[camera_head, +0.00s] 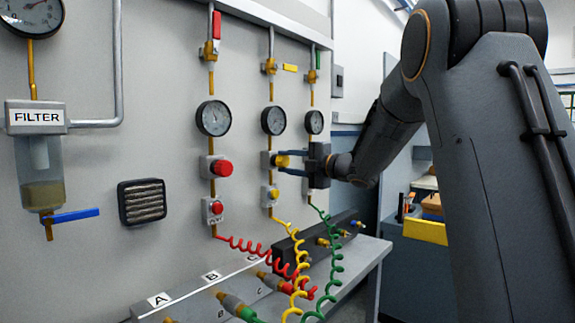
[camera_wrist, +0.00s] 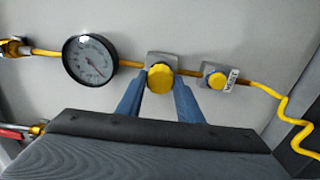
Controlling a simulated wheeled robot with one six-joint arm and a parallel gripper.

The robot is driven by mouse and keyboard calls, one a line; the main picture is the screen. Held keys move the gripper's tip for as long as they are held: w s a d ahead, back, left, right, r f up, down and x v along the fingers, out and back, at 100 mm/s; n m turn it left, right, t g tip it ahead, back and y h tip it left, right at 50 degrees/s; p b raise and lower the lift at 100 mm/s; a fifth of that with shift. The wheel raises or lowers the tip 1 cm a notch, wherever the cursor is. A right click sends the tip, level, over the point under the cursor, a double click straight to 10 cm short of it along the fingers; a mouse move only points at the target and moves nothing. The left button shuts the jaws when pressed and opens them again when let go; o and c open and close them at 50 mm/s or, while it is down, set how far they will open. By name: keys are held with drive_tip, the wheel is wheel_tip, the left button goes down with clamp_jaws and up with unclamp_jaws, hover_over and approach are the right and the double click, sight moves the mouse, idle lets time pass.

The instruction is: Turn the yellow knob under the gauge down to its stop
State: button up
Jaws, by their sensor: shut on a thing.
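The yellow knob (camera_head: 282,161) sits on a small grey block under the middle gauge (camera_head: 273,121). It also shows in the wrist view (camera_wrist: 160,79), beside the round white-faced gauge (camera_wrist: 90,59). My gripper (camera_head: 281,162) reaches it from the right with two blue fingers. The fingers are shut on the knob, one on each side, as the wrist view (camera_wrist: 161,84) shows. The gauge needle points to the lower right of the dial in the wrist view. The knob's back and its contact with the fingertips are partly hidden.
A smaller yellow button (camera_head: 274,193) sits just below the knob. The red knob (camera_head: 223,168) is on the line to the left. Coiled red, yellow (camera_head: 295,262) and green hoses hang below. A grey ledge (camera_head: 330,285) runs along the panel's foot.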

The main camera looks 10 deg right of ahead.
drive_tip(key=o, duration=1.1)
drive_tip(key=shift+c, duration=0.2)
drive_tip(key=v, duration=0.7)
drive_tip(key=shift+s+d, duration=0.25)
drive_tip(key=shift+s, duration=0.05)
